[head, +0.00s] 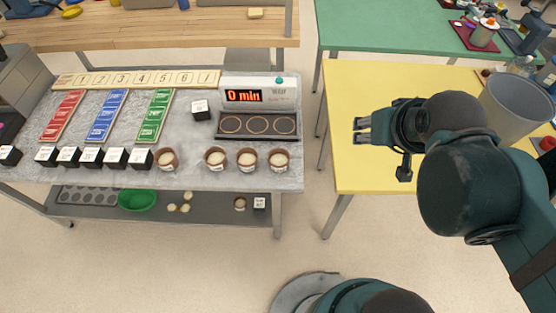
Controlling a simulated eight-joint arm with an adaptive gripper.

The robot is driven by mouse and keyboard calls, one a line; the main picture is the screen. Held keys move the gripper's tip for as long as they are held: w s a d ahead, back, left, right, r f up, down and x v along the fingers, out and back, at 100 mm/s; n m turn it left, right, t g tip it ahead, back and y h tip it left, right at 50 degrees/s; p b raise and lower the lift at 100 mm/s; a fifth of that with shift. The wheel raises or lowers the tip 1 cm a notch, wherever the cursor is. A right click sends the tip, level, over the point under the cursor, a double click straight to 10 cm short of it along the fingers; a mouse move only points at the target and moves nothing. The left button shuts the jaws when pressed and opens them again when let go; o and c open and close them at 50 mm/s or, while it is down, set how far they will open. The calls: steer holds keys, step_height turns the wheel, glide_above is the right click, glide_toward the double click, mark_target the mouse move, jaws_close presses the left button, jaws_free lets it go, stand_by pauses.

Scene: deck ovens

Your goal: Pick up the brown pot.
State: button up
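Several small brown pots with pale contents stand in a row along the front edge of the grey table: a leftmost pot (167,160), then a second pot (215,159), a third pot (247,159) and a rightmost pot (280,160). A similar small pot (240,204) sits on the lower shelf. They look alike, so I cannot tell which one is meant. My gripper (359,131) is over the yellow table, to the right of the pots and well apart from them. Its two fingers point left, spread with an empty gap between.
Black cubes (89,157) and coloured strips (109,115) fill the left. A floor gap separates the grey table from the yellow table (350,85). A grey bin (515,108) stands right.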

steer(key=o, duration=0.6)
steer(key=n+g+p, duration=0.7)
steer(key=n+p, duration=0.2)
steer(key=n, duration=0.6)
glide_above(278, 156)
steer(key=d, duration=0.1)
steer(key=f, duration=1)
steer(key=shift+w+d+f, duration=0.1)
steer(key=shift+w+f, duration=0.1)
steer(key=shift+w, duration=0.05)
steer(key=shift+s+a+f+n+p, duration=0.3)
steer(key=shift+a+f+n+p, duration=0.05)
steer(key=shift+a+f+n, duration=0.3)
steer(key=shift+f, duration=0.1)
